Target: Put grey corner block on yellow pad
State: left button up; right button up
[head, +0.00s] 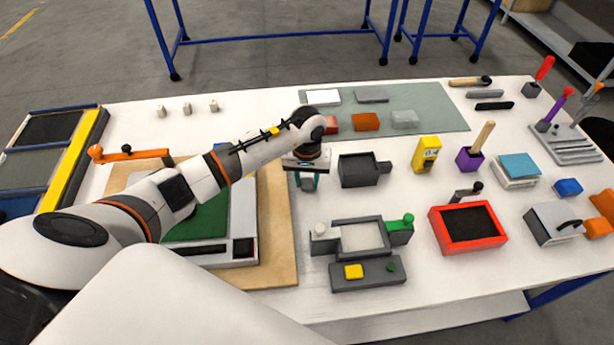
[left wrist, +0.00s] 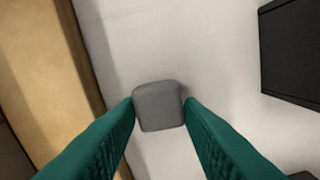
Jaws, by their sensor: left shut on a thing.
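My left gripper (head: 307,183) hangs low over the white table, between the wooden board and a dark grey box. In the left wrist view, its two green fingers are shut on a small grey block (left wrist: 158,106) with rounded corners. The block is too small to make out in the head view. A small yellow pad (head: 353,271) lies on a dark grey base (head: 375,281) toward the front, right of and nearer than the gripper. My right gripper is not in view.
The dark grey box (head: 360,172) with a side handle stands just right of the gripper. The wooden board (head: 279,230) lies on its left. A grey frame with a green-knobbed clamp (head: 400,229) stands behind the yellow pad. A red tray (head: 468,228) lies farther right.

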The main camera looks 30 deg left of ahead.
pick_arm(q)
jog(key=shift+f, duration=0.3)
jog(key=o, duration=1.1)
jog(key=shift+r, duration=0.1)
